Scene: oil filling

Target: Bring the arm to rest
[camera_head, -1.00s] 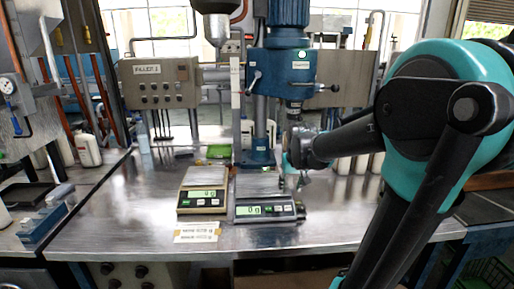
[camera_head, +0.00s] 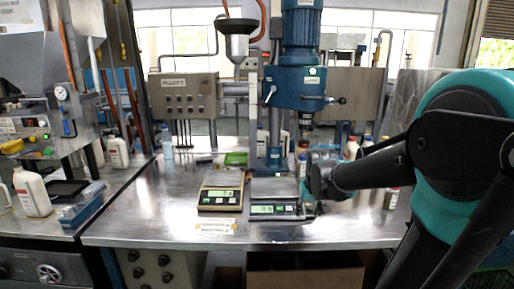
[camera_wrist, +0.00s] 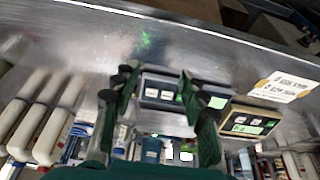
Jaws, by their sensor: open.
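My gripper shows in the wrist view (camera_wrist: 157,85) with its two dark green fingers spread apart and nothing between them. The dark weighing scale (camera_wrist: 160,92) appears beyond the gap between the fingers. In the head view, my arm reaches in from the right, and its end is close to the right side of the dark scale (camera_head: 274,210). The fingers are hard to make out there. The beige scale (camera_head: 220,196) stands just left of the dark one; it also shows in the wrist view (camera_wrist: 248,122).
A blue drill-like machine (camera_head: 298,90) stands behind the scales, with a control panel (camera_head: 184,95) to its left. A paper label (camera_head: 215,227) lies in front of the beige scale. White bottles (camera_head: 33,192) stand at left; several bottles are behind my arm.

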